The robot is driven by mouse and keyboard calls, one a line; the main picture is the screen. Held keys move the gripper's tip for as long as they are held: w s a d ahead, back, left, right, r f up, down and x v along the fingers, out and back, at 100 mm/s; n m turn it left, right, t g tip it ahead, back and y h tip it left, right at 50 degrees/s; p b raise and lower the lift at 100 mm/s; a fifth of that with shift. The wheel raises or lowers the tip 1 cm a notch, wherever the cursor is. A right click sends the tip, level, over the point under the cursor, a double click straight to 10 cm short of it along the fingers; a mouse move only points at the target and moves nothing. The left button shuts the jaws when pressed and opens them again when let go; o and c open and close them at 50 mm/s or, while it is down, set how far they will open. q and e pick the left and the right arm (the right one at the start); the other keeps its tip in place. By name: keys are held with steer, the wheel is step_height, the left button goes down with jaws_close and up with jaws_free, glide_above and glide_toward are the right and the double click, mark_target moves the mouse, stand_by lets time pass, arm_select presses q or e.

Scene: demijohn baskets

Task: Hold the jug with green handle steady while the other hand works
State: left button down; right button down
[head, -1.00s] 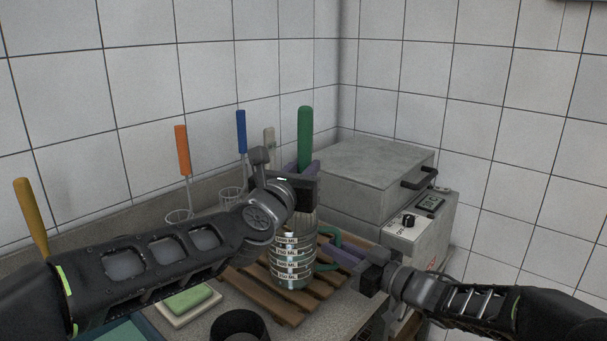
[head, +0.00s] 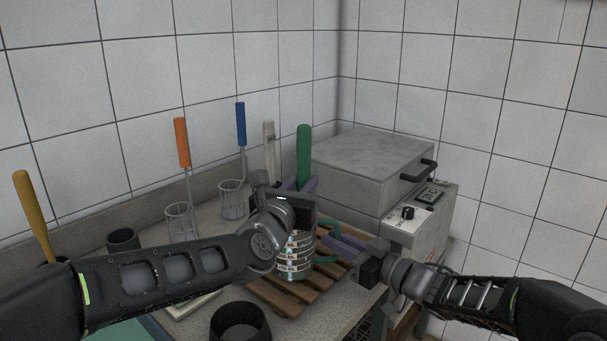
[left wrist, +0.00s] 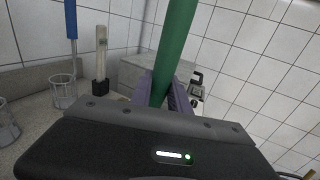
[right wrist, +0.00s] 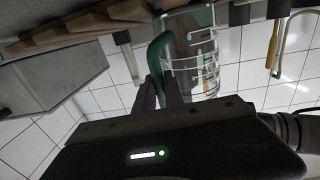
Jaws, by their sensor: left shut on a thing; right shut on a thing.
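The clear jug (head: 292,266) with label bands and a green handle (head: 327,226) stands on a wooden slatted rack. My right gripper (head: 338,246) is shut on the jug's green handle; the right wrist view shows the handle (right wrist: 157,50) between its fingers and the jug (right wrist: 203,60) beside them. My left gripper (head: 302,186) is shut on an upright green tool handle (head: 303,152) above the jug; this handle also shows in the left wrist view (left wrist: 174,45). The tool's lower end and the jug's mouth are hidden behind my left gripper in the head view.
A grey lidded machine (head: 370,165) stands right behind the rack (head: 270,294). Wire baskets with orange (head: 182,142) and blue (head: 240,125) handles stand at left. A black ring-shaped holder (head: 240,322) is at the front. Tiled walls close the corner.

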arm_select(q)
steer(key=shift+f, duration=0.25)
steer(key=shift+a, duration=0.1)
steer(key=shift+a, duration=1)
steer(key=shift+w+a, duration=0.1)
steer(key=shift+a, duration=0.45)
steer(key=shift+a+r, duration=0.35)
steer(key=shift+r, duration=0.6)
steer(key=shift+a+r, duration=0.3)
steer(key=shift+r, duration=0.6)
steer(key=shift+a+r, duration=0.35)
steer(key=shift+r, duration=0.6)
